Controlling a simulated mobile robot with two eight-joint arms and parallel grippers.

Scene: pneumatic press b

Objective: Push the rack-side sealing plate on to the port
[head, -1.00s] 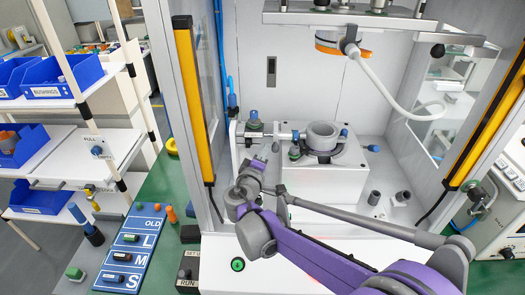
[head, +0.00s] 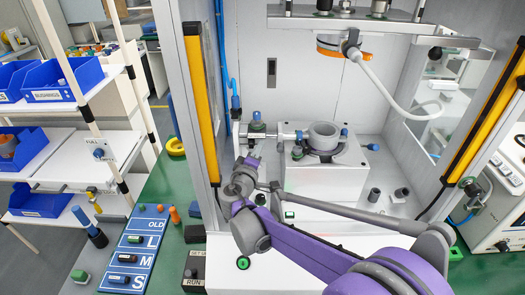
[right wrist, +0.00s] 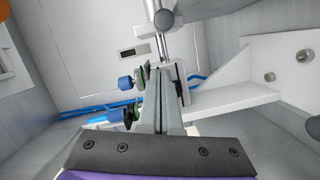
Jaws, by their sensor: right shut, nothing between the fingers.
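A grey ring-shaped part (head: 323,137) stands on the white block inside the press. To its left, on the rack side, a slide with a blue knob (head: 257,122) carries a metal rod (head: 279,136) pointing toward the ring. I cannot clearly tell the sealing plate from the rest of this slide. My right gripper (head: 250,163) is shut and empty, in front of and below the slide. In the right wrist view its closed fingers (right wrist: 166,84) point at the slide's white end piece (right wrist: 181,80); contact cannot be told. My left gripper is not in view.
Yellow-edged press posts (head: 199,95) stand at either side of the opening. A pneumatic head (head: 337,44) with a white hose hangs above. Small dark cylinders (head: 374,196) stand on the press floor at right. A blue sorting board (head: 137,246) lies on the green bench.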

